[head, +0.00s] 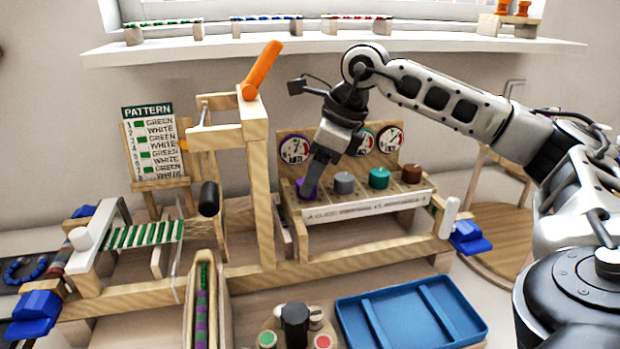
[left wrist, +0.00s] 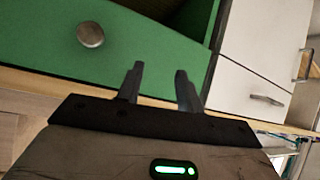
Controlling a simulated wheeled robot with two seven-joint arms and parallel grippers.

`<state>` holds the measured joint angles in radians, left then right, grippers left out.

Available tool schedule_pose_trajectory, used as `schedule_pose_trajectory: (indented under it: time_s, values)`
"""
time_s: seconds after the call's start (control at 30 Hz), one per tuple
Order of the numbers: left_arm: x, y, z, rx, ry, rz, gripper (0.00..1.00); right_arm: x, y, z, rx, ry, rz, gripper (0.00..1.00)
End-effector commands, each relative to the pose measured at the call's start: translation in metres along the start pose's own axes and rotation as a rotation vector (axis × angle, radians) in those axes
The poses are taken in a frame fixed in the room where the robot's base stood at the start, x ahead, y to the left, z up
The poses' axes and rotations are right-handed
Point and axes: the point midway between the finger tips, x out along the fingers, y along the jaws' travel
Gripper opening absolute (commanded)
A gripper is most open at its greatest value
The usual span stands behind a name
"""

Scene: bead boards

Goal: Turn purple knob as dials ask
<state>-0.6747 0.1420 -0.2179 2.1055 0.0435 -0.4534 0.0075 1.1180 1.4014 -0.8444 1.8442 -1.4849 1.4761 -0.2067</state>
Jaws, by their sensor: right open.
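The purple knob (head: 307,190) sits at the left end of a row of knobs on the wooden dial stand (head: 290,226). My right gripper (head: 312,178) is open and points down at the purple knob, its fingers overlapping it in the head view; I cannot tell whether they touch it. The arm hides part of the dial board. My left gripper (left wrist: 160,88) is open and empty in the left wrist view, before a green drawer front (left wrist: 150,40).
A grey knob (head: 344,183), a teal knob (head: 379,178) and a brown knob (head: 411,173) stand right of the purple one. A wooden post with an orange lever (head: 262,68) rises close on the left. A blue tray (head: 410,314) lies in front.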

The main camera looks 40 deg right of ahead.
Motion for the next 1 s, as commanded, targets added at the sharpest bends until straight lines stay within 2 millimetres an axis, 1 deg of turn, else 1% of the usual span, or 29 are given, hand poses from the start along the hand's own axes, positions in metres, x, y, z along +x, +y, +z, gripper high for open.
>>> schedule_pose_trajectory:
  time_s: [0.03, 0.1, 0.2, 0.47, 0.5, 0.57, 0.6, 0.63, 0.67, 1.0]
  values:
    - [0.000, 0.000, 0.000, 0.000, 0.000, 0.000, 0.36, 0.006, 0.000, 0.000, 0.000, 0.000, 0.002, 0.55]
    - [0.000, 0.000, 0.000, 0.000, -0.001, -0.001, 0.36, 0.012, 0.000, 0.000, 0.000, 0.000, 0.001, 0.55]
    - [0.000, 0.000, 0.001, 0.001, -0.003, -0.001, 0.36, 0.017, 0.000, 0.000, 0.000, -0.001, 0.000, 0.55]
    - [0.001, -0.001, 0.002, 0.002, -0.005, -0.002, 0.36, 0.018, 0.000, 0.000, 0.001, -0.001, -0.001, 0.55]
    - [0.001, -0.001, 0.002, 0.002, -0.005, -0.002, 0.36, 0.018, 0.000, 0.000, 0.001, -0.001, 0.000, 0.52]
    - [0.001, -0.001, 0.002, 0.002, -0.005, -0.002, 0.36, 0.018, 0.000, 0.000, 0.001, -0.001, 0.000, 0.36]
    - [0.001, -0.001, 0.002, 0.002, -0.005, -0.002, 0.36, 0.018, 0.000, 0.000, 0.001, -0.001, 0.000, 0.24]
    - [0.001, -0.001, 0.002, 0.003, -0.005, -0.002, 0.36, 0.018, 0.000, 0.000, 0.001, -0.001, 0.000, 0.16]
    - [0.001, -0.001, 0.002, 0.003, -0.006, -0.002, 0.36, 0.018, 0.000, 0.000, 0.001, -0.001, 0.000, 0.10]
    - [0.001, -0.001, 0.002, 0.006, -0.007, -0.002, 0.36, 0.018, -0.001, 0.000, -0.033, -0.001, 0.016, 0.10]
